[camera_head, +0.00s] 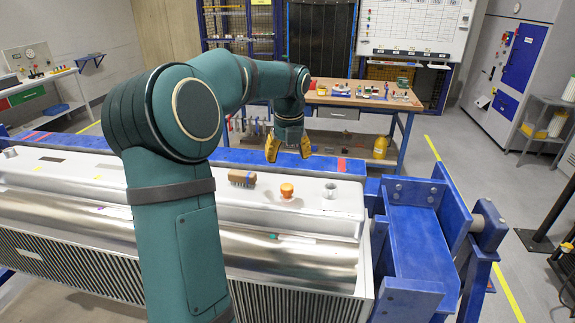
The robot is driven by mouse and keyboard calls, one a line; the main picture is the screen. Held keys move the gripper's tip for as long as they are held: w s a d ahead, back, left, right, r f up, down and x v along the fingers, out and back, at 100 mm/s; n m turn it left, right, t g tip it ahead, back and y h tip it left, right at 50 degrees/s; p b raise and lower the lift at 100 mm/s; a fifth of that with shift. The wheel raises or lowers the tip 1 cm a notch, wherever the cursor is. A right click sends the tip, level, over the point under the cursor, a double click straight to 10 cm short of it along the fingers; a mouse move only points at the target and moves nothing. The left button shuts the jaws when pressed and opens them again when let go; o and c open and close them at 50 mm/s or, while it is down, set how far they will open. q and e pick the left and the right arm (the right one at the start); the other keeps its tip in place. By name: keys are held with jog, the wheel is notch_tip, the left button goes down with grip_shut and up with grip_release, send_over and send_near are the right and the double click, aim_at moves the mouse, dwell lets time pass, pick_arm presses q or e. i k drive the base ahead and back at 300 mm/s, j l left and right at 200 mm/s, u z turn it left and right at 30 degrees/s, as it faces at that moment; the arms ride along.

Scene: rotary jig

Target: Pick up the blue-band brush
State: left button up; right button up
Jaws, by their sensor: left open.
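My left gripper (289,150) hangs over the far edge of the jig's white top, its two yellow fingers apart and nothing between them. A brown block brush (242,178) with bristles lies on the white top, below and left of the gripper in the picture. I cannot make out a blue band on it. A slim pale item (292,238) with a teal end lies on the shiny curved metal below; I cannot tell whether it is a brush. My left arm hides part of the jig's middle. My right gripper is not in view.
An orange knob-like object (287,191) and a small grey cup (330,190) stand right of the brown brush. A blue steel frame (415,240) rises at the jig's right end. A workbench (345,98) with small parts stands behind. Floor at right is partly clear.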

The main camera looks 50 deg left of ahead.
aim_at(235, 177)
jog(key=k, duration=1)
